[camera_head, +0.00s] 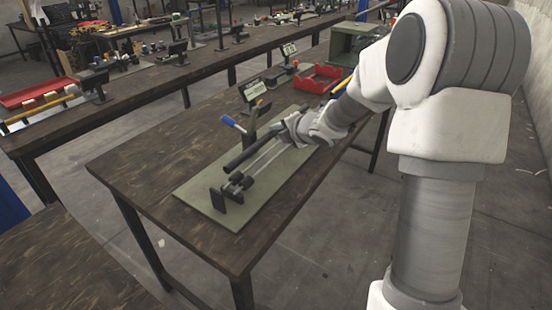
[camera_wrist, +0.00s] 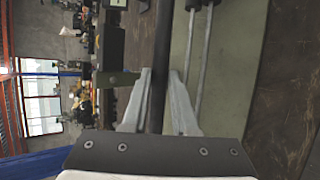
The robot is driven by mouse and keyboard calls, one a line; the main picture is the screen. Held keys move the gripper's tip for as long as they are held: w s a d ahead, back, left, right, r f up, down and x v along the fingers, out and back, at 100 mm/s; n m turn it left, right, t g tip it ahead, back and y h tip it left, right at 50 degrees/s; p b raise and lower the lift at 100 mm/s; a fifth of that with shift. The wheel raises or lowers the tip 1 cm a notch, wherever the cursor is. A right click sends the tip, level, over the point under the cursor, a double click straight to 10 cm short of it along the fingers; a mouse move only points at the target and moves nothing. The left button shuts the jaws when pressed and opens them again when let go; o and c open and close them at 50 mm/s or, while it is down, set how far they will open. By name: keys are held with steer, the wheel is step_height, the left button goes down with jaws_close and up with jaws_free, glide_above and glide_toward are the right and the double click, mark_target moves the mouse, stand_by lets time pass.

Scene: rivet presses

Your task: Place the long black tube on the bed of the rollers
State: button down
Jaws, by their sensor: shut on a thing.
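The long black tube (camera_head: 247,153) is held in my gripper (camera_head: 290,130), which is shut on it near its right end in the head view. In the wrist view the tube (camera_wrist: 159,50) runs up between the two pale fingers (camera_wrist: 160,100). The rollers (camera_head: 240,182) are short black cylinders on thin metal rods (camera_head: 265,158), low over a green board. The tube lies roughly along the rods, to their left in the wrist view, where the rods (camera_wrist: 199,60) also show. I cannot tell whether the tube touches anything below it. My gripper hides the rods' far end.
The green board (camera_head: 205,190) lies on a dark wooden table (camera_head: 130,165). A blue-handled lever (camera_head: 233,124) and a dark post stand close behind the tube. A black upright plate (camera_head: 228,200) stands at the near end. A red bin (camera_head: 318,79) sits farther back.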

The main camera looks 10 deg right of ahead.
steer(key=shift+s+a+f+b, duration=0.15)
steer(key=shift+f+b, duration=0.25)
steer(key=shift+f, duration=0.4)
steer(key=shift+s+a+f+b, duration=0.2)
steer(key=shift+f+b, duration=0.15)
steer(key=shift+f, duration=0.4)
steer(key=shift+s+a+f+b, duration=0.15)
steer(key=shift+f+b, duration=0.25)
steer(key=shift+f, duration=0.4)
steer(key=shift+f, duration=0.15)
steer(key=c, duration=0.7)
jaws_free()
